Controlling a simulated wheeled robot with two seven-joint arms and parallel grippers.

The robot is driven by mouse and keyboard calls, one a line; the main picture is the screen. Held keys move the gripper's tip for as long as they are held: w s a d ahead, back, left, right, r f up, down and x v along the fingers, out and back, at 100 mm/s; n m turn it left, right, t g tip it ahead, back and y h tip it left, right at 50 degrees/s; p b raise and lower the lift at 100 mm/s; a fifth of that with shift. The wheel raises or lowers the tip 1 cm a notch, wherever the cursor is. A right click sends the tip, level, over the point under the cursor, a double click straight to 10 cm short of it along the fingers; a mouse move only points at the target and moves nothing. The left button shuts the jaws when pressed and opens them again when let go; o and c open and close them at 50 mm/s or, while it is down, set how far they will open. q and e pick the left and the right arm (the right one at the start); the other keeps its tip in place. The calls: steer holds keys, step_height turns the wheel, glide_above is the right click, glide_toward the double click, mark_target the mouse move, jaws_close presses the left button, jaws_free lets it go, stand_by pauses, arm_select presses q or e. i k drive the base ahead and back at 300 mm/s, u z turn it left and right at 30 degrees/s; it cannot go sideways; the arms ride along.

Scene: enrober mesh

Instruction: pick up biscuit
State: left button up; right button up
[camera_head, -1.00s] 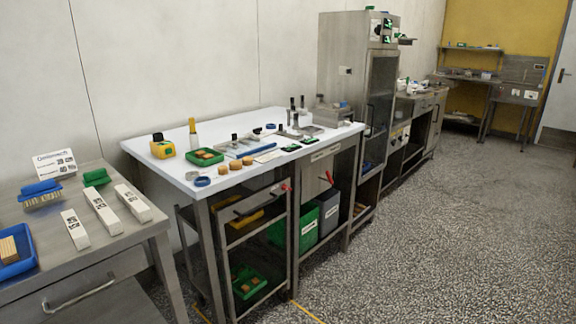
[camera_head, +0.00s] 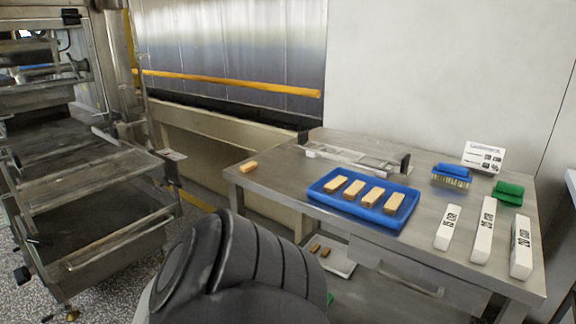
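Several tan rectangular biscuits, such as this biscuit (camera_head: 373,197), lie side by side in a blue tray (camera_head: 343,215) on the steel table (camera_head: 420,245). A single biscuit (camera_head: 249,167) lies apart, directly on the table near its left corner. Neither of my grippers shows in the head view. A dark ribbed part of my own body fills the lower middle and hides some of the floor and the table's underside.
A metal fixture (camera_head: 355,160) stands behind the tray. A blue brush (camera_head: 450,176), a green item (camera_head: 508,193), a white sign (camera_head: 483,157) and labelled white bars (camera_head: 484,230) occupy the table's right. A rack (camera_head: 85,190) with shelves stands at left.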

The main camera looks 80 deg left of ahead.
mark_target(252, 164)
steer(key=u, duration=3.1)
steer(key=i, duration=1)
